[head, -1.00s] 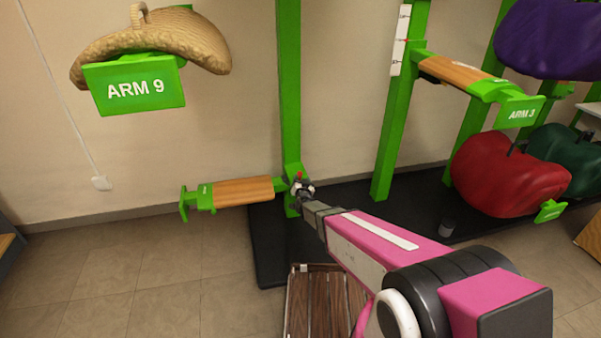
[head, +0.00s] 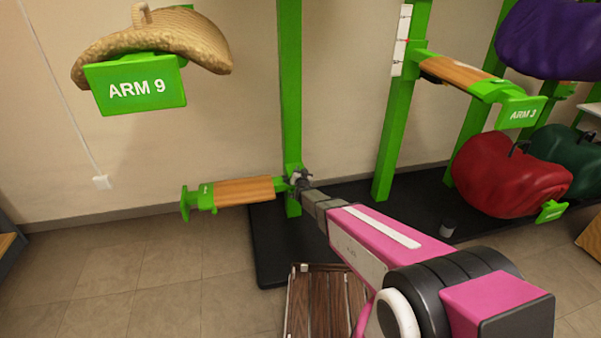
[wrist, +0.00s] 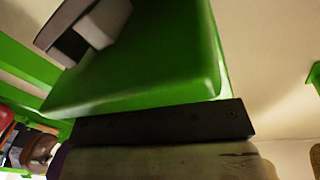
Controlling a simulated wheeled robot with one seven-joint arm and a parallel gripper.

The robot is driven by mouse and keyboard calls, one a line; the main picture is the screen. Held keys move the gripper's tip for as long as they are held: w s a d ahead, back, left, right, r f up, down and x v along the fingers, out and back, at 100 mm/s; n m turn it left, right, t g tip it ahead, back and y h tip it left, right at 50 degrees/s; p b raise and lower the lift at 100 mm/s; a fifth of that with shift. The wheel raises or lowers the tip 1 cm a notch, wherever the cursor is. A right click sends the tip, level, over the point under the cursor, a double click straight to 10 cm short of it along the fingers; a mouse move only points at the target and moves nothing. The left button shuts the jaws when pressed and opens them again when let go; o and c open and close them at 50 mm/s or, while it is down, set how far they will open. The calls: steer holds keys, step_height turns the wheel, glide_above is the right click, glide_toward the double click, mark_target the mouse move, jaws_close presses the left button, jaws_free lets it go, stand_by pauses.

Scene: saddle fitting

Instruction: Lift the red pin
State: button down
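The red pin cannot be made out now in either view; my gripper hides the spot on the green post where a red tip showed before. My gripper (head: 299,179) is at the lower arm's root on the green post (head: 291,100), just right of the wooden lower arm (head: 245,190). In the wrist view a large green block (wrist: 150,70) fills the middle, with a grey and pale finger-like part (wrist: 90,32) against its upper left. Whether the fingers are apart or closed on something cannot be seen.
A tan saddle (head: 150,45) sits on the ARM 9 support (head: 135,88) at upper left. The ARM 3 support (head: 465,76) and a red saddle (head: 505,175) are on the right. A slatted wooden platform (head: 325,305) stands below. The floor at left is clear.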

steer(key=shift+r, duration=1.15)
steer(key=c, duration=0.9)
jaws_free()
steer(key=shift+o, duration=0.2)
steer(key=s+d, duration=0.1)
steer(key=s, duration=0.9)
steer(key=shift+s+d, duration=0.15)
steer(key=shift+s, duration=0.25)
